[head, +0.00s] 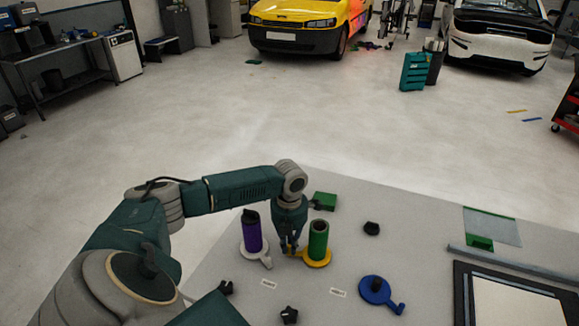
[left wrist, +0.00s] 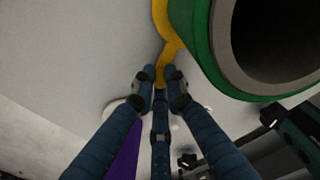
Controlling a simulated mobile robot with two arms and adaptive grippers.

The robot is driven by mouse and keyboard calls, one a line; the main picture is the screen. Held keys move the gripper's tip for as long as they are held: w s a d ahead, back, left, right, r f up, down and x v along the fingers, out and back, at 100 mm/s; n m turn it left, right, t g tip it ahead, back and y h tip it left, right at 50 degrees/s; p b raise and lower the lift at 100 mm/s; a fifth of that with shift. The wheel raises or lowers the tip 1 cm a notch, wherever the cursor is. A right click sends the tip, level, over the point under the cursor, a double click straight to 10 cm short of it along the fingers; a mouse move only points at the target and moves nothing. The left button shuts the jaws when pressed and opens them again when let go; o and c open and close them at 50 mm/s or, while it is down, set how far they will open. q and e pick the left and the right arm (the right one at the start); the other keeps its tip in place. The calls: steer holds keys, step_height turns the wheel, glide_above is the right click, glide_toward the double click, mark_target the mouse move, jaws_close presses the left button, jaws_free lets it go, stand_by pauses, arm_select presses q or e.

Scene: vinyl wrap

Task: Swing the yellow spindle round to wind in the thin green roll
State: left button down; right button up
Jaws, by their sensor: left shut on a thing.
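The yellow spindle (head: 319,263) has a round base on the grey table, with a handle pointing left in the head view. The green roll (head: 318,240) stands upright on it. My left gripper (head: 290,248) is shut on the yellow handle, between the green and purple rolls. In the left wrist view the fingers (left wrist: 160,85) close around the end of the yellow handle (left wrist: 165,57), and the green roll (left wrist: 200,50) with its dark hollow core is close at the upper right. My right gripper is not in view.
A purple roll (head: 252,232) on a white spindle (head: 262,258) stands just left of my gripper. An empty blue spindle (head: 375,290) lies to the right. A green block (head: 325,201), black knobs (head: 371,228) and a green sheet piece (head: 480,241) lie on the table.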

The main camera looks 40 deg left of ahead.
arm_select(q)
steer(key=shift+a, duration=0.2)
stand_by(0.4)
steer(key=c, duration=1.8)
jaws_free()
steer(key=shift+o, duration=0.2)
steer(key=shift+w+r, duration=0.1)
steer(key=shift+r, duration=0.4)
step_height(320, 180, up, 11)
